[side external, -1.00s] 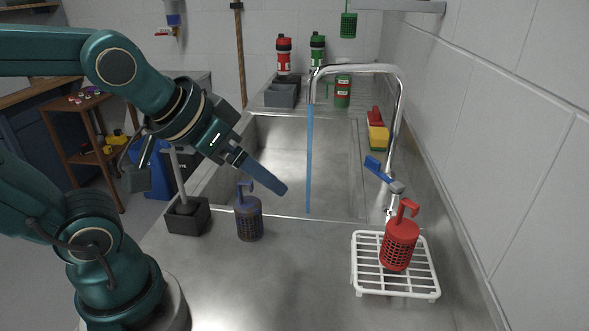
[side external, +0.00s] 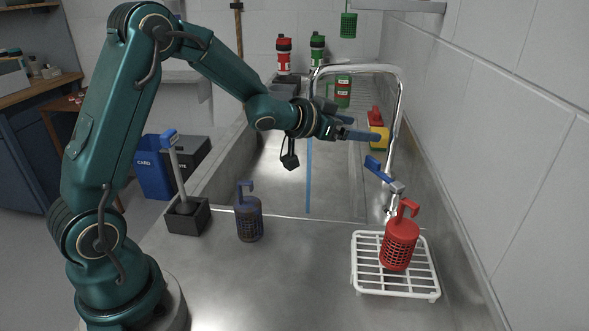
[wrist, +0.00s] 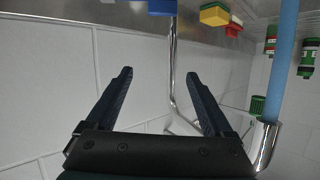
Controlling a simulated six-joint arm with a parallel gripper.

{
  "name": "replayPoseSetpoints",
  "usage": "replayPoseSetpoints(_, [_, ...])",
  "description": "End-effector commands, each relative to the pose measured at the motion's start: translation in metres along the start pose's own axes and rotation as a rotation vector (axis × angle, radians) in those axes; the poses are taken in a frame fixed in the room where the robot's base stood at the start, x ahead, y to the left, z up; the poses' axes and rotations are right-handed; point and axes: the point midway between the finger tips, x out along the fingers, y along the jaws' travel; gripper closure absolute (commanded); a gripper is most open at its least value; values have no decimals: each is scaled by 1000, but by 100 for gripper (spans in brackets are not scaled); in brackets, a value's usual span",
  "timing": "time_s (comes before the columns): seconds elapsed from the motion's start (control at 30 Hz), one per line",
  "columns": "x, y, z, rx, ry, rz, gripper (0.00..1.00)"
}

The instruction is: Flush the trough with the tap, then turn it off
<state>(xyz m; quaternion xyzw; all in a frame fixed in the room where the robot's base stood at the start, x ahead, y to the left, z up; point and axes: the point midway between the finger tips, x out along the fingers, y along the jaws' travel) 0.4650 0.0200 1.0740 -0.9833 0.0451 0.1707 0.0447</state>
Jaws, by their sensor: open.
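The chrome tap (side external: 402,100) arches over the steel trough (side external: 275,180). A blue stream of water (side external: 308,180) falls from its spout into the trough. The tap's blue lever (side external: 377,168) sits low on the right, near the tap's base. My gripper (side external: 383,137) is open and empty, level above the trough, pointing right towards the tap's upright pipe and above the lever. In the wrist view, the chrome pipe (wrist: 173,75) shows between my open fingers (wrist: 160,75), and the blue lever (wrist: 150,6) is at the top edge. The water (wrist: 283,60) is at the right.
A red caddy (side external: 401,245) stands on a white rack (side external: 366,284) in front of the tap. A dark blue caddy (side external: 249,220) and a brush in a black holder (side external: 187,217) stand front left. Yellow and red blocks (side external: 376,138) lie behind the gripper. The wall is close on the right.

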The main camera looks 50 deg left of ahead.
Motion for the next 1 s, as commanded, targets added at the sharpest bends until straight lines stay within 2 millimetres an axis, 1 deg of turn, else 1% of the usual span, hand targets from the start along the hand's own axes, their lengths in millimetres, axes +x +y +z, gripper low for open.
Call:
replayPoseSetpoints(0.03, [11, -2, 18, -10, -16, 20, 14])
replayPoseSetpoints(0.1, [20, -3, 34, -20, -23, 46, 14])
replayPoseSetpoints(0.2, [29, -4, 52, -33, -35, 71, 14])
replayPoseSetpoints(0.3, [34, -4, 63, -40, -41, 86, 14])
replayPoseSetpoints(0.47, [40, -3, 66, -43, -42, 93, 14])
replayPoseSetpoints(0.8, [72, 0, 67, -42, -42, 92, 14])
replayPoseSetpoints(1.0, [83, 1, 67, -42, -42, 90, 14])
